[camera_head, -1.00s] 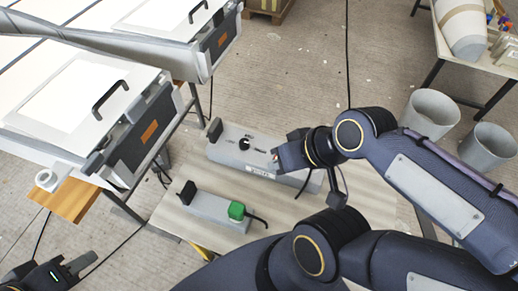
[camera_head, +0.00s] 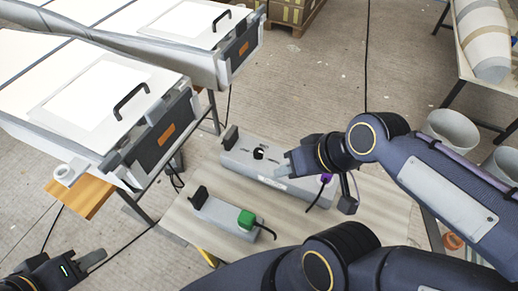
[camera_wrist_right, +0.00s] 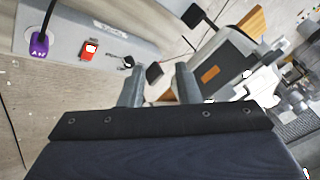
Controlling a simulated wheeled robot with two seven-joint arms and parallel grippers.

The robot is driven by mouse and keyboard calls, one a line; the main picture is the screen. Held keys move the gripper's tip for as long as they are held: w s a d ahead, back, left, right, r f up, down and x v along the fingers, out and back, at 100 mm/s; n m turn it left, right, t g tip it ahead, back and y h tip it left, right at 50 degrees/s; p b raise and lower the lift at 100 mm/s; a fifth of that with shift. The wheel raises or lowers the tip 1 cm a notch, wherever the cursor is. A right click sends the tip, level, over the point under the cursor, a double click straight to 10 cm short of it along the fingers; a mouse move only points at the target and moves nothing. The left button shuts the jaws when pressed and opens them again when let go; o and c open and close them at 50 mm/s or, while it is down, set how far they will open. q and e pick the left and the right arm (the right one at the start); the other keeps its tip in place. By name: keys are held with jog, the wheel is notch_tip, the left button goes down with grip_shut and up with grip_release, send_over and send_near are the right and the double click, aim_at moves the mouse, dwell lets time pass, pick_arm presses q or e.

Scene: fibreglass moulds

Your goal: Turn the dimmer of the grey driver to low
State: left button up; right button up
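A long grey box, which looks like the grey driver (camera_head: 238,159), lies on the low board in the head view. A round black knob (camera_head: 259,153) sits on its top, and a purple plug (camera_head: 326,178) is at its right end. In the right wrist view the box (camera_wrist_right: 150,20) is at upper left, with a red switch (camera_wrist_right: 89,49) and a small dark part near its edge. My right gripper (camera_head: 285,165) is open and empty beside the box, right of the knob. Its two fingers (camera_wrist_right: 160,82) stand apart. My left gripper (camera_head: 92,258) is at lower left, away from the box.
A smaller grey box (camera_head: 222,212) with a green block (camera_head: 246,219) lies in front. White-topped machines (camera_head: 90,95) stand at left. Grey buckets (camera_head: 452,132) stand at right. A black cable (camera_head: 367,60) runs along the floor.

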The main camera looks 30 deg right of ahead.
jog(key=o, duration=0.4)
jog(key=shift+g, duration=0.7)
jog(key=w, duration=0.2)
jog(key=w+d, duration=0.1)
jog(key=w, duration=0.1)
jog(key=shift+w+d+r+p, duration=0.1)
jog(key=shift+w+p, duration=0.2)
jog(key=shift+p, duration=0.05)
jog(key=shift+o, duration=0.2)
jog(key=n+g+h+p, duration=0.2)
jog(key=g+h, duration=0.2)
send_near(259, 151)
jog(key=shift+s, duration=0.2)
jog(key=shift+w+f, duration=0.15)
jog(key=shift+f, duration=0.65)
notch_tip(259, 151, down, 7)
jog(key=shift+f+p, duration=0.1)
jog(key=shift+p, duration=0.35)
jog(key=c, duration=1)
